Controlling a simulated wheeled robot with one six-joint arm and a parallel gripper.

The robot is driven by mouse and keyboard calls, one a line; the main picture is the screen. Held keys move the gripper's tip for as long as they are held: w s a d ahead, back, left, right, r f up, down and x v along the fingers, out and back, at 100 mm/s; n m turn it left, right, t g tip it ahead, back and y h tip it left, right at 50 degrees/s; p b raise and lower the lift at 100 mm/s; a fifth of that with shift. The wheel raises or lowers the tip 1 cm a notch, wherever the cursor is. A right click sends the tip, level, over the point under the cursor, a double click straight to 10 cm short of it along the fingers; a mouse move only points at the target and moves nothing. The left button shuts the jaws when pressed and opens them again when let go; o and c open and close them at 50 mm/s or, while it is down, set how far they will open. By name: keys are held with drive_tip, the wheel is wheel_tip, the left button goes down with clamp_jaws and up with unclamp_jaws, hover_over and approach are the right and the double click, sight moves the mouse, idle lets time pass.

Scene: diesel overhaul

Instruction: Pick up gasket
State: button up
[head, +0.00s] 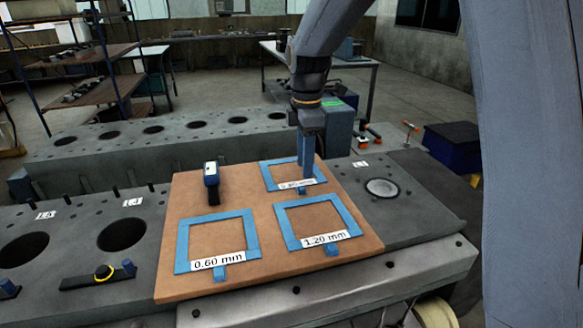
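Three blue square-frame gaskets lie flat on a brown board (180,255). The front-left gasket (182,247) has a label reading 0.60 mm. The front-right gasket (286,228) has a label reading 1.20 mm. The back gasket (268,176) has a label partly hidden by my gripper, so its number is not clear. Each has a small blue tab at its front edge. My gripper (306,175) points down at the right side of the back gasket. Its blue fingers overlap that side in the picture; I cannot tell whether they touch it or how far apart they are.
The board lies on a grey engine block with large round holes (122,233). A flat plate with a round disc (382,188) is at right. A dark blue box (452,147) stands beyond.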

sight(302, 187)
drive_tip(key=shift+w+a+n, duration=0.2)
drive_tip(key=shift+w+n, duration=0.1)
drive_tip(key=shift+w, duration=0.1)
drive_tip(key=shift+w+f, duration=0.1)
drive_tip(key=shift+f, duration=0.15)
wheel_tip(302, 187, down, 2)
drive_tip(key=shift+a+f+p, duration=0.1)
drive_tip(key=shift+f+p, duration=0.05)
drive_tip(key=shift+p, duration=0.45)
drive_tip(key=shift+w+f+p, duration=0.2)
drive_tip(key=shift+f+p, duration=0.9)
drive_tip(key=shift+f, duration=1.25)
clamp_jaws()
